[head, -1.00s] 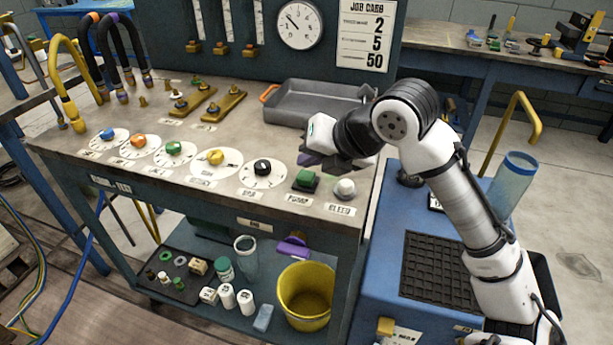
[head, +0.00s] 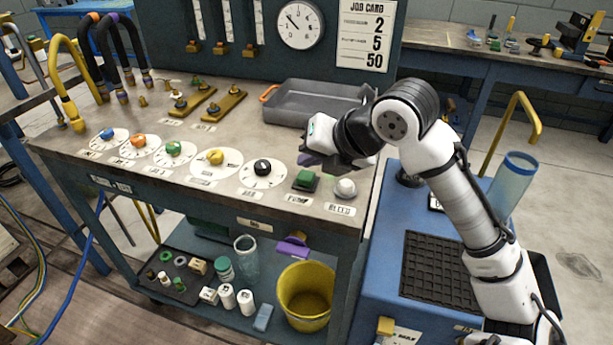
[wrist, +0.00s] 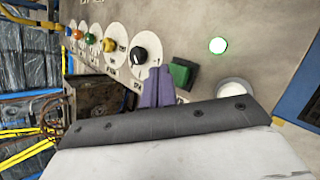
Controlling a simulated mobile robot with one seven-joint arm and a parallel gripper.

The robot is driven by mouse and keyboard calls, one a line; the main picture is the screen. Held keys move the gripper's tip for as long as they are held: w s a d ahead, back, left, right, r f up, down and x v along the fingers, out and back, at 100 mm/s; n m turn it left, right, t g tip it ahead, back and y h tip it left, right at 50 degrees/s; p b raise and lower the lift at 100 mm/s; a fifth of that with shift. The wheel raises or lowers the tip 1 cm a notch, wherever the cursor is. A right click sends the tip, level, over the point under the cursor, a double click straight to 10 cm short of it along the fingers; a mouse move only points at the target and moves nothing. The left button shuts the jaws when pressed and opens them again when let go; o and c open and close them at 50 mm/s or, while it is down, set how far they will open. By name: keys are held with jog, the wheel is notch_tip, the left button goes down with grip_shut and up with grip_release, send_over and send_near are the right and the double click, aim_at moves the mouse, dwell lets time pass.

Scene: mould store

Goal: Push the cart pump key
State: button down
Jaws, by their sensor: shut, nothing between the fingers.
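The green square pump key (head: 305,179) sits on a dark base near the front right of the cart top, above its PUMP label. In the wrist view the green key (wrist: 181,73) is just right of my purple fingertips. My gripper (head: 309,159) is shut and empty. In the head view its fingertips show just behind the key, seemingly above the cart top. In the wrist view the shut gripper (wrist: 157,73) lies between the black knob and the key. I cannot tell whether it touches the key.
The white bleed button (head: 345,187) is right of the key. The black knob (head: 262,167) and several coloured knobs stand to its left. A grey tray (head: 312,103) lies behind my gripper. A yellow bucket (head: 305,292) stands on the lower shelf.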

aim_at(310, 178)
jog(key=shift+f+b, duration=0.4)
jog(key=shift+f, duration=0.05)
jog(key=shift+f+b, duration=0.45)
jog(key=shift+f, duration=0.05)
dwell(0.5)
jog(key=shift+r, duration=0.1)
jog(key=shift+r+p, duration=0.65)
jog(key=shift+r, duration=0.2)
jog(key=shift+r+p, duration=2.2)
jog(key=shift+r, duration=0.8)
